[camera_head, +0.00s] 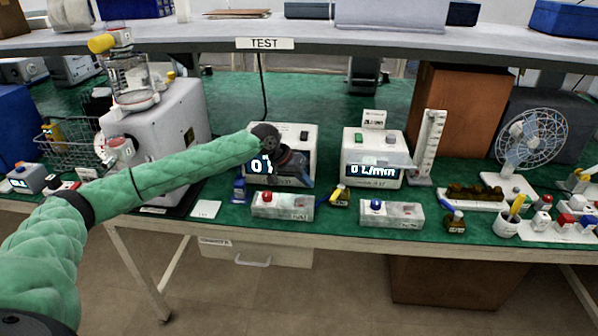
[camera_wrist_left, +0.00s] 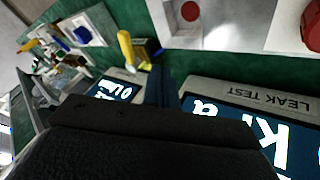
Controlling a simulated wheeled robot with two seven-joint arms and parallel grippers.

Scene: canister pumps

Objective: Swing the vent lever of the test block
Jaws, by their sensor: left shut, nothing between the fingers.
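A pale grey block with a red knob (camera_head: 281,209) lies at the front of the green bench. A similar block with a blue knob (camera_head: 405,215) lies to its right. I cannot tell which is the test block, and no vent lever shows clearly. In the left wrist view the red-knobbed block (camera_wrist_left: 222,35) is at the top, cut off by the edge. My left gripper (camera_head: 300,178) is shut and empty in front of the left meter (camera_head: 308,137), covering part of its display. Its dark fingers (camera_wrist_left: 163,87) show in the wrist view, apart from the block. My right gripper is out of view.
The left meter reads LEAK TEST in the wrist view (camera_wrist_left: 265,100). A flow meter (camera_head: 373,150) stands to its right. A yellow-handled item (camera_head: 340,196) lies between the blocks. A blue bottle (camera_head: 239,190) stands left. A shelf (camera_head: 330,38) with a TEST sign runs above.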

